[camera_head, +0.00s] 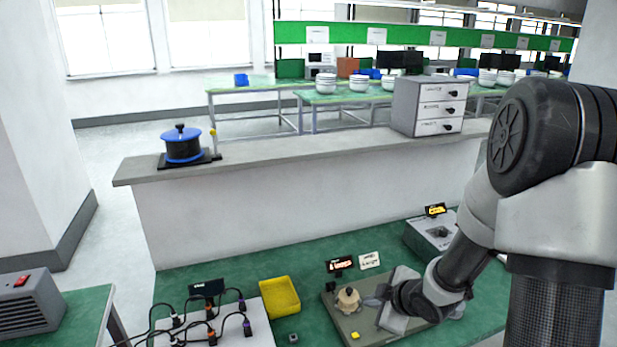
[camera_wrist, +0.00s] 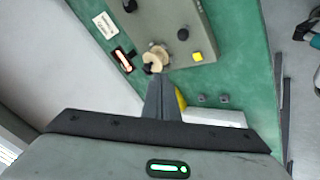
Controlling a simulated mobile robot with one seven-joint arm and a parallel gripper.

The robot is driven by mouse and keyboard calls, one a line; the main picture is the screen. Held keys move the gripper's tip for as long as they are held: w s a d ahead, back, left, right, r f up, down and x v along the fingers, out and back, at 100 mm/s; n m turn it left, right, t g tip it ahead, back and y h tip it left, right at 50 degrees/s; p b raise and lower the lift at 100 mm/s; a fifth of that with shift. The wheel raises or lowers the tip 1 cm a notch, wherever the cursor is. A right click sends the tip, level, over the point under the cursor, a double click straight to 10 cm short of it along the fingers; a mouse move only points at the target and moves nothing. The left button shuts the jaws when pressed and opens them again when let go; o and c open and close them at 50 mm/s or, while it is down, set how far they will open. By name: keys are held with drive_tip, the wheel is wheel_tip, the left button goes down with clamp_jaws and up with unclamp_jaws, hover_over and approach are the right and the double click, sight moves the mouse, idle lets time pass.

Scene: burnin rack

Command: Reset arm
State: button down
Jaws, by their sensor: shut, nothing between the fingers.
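My arm reaches in from the right in the head view, and my gripper (camera_head: 372,300) is low over the green bench, just right of a round tan knob-like part on a grey-brown test box (camera_head: 368,323). In the wrist view my gripper (camera_wrist: 160,78) has its fingers together and empty. Its tips are close to the tan part (camera_wrist: 156,57); I cannot tell whether they touch it. The box also shows a yellow button (camera_wrist: 197,57) and dark knobs.
A yellow bin (camera_head: 280,297), a white panel with cables (camera_head: 238,328) and a grey device (camera_head: 432,236) are on the green bench.

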drive_tip(key=s+d+r+m+h+p, duration=0.1)
drive_tip(key=s+d+r+m+h, duration=0.15)
drive_tip(key=r, duration=0.65)
drive_tip(key=s+d+r+m+h+p, duration=0.15)
drive_tip(key=s+r+m, duration=0.25)
drive_tip(key=r, duration=0.5)
drive_tip(key=s+a+r+m+g, duration=0.1)
drive_tip(key=s+a+r+m, duration=0.2)
drive_tip(key=s, duration=0.6)
drive_tip(key=s+a+r+m+g+y+p, duration=0.1)
drive_tip(key=s+a+r+m, duration=0.3)
drive_tip(key=s+r, duration=0.3)
drive_tip(key=shift+s+r+p, duration=0.25)
drive_tip(key=shift+s+p, duration=0.05)
drive_tip(key=shift+s, duration=0.7)
